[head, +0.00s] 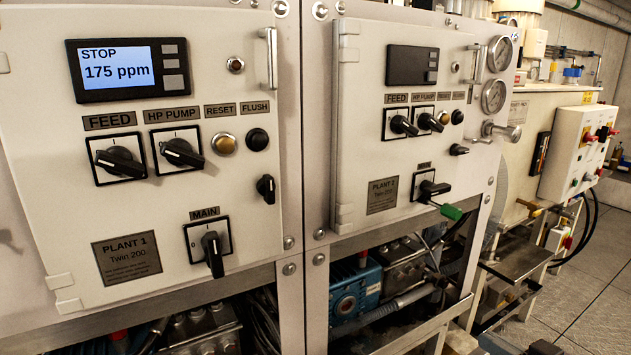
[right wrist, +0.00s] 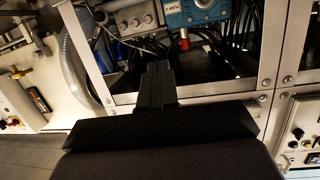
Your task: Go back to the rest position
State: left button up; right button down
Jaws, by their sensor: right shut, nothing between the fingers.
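My right gripper (right wrist: 157,72) shows in the right wrist view as two black fingers pressed together with nothing between them. It is in front of the lower frame opening and appears clear of the machine. In the head view only a small dark shape (head: 545,347) shows at the bottom right edge, which may be part of it. My left gripper is not in either view. The Plant 1 panel (head: 75,205) has a lit display (head: 118,69) reading STOP and 175 ppm. The Plant 2 panel (head: 365,150) has a dark display (head: 412,65).
Steel frame posts (head: 316,150) stand between the panels. A blue pump (head: 355,295) and hoses sit in the lower opening. A green piece (head: 451,212) sticks out at Plant 2's main switch (head: 430,188). A button box (head: 580,150) stands at right, with open floor (head: 590,300) below.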

pick_arm(q)
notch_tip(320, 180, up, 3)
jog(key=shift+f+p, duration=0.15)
jog(key=shift+p, duration=1.05)
pick_arm(e)
jog(key=s+a+f+g+h, duration=0.2)
jog(key=s+a+f, duration=0.3)
jog(key=s+f, duration=0.4)
jog(key=s+a+f+m+g+h, duration=0.1)
jog(key=s+a+f, duration=0.4)
jog(key=s+f, duration=0.5)
jog(key=shift+s+f+m+g+h, duration=0.3)
jog(key=shift+g+h, duration=0.1)
jog(key=shift+g, duration=0.1)
jog(key=shift+w+a+r, duration=0.1)
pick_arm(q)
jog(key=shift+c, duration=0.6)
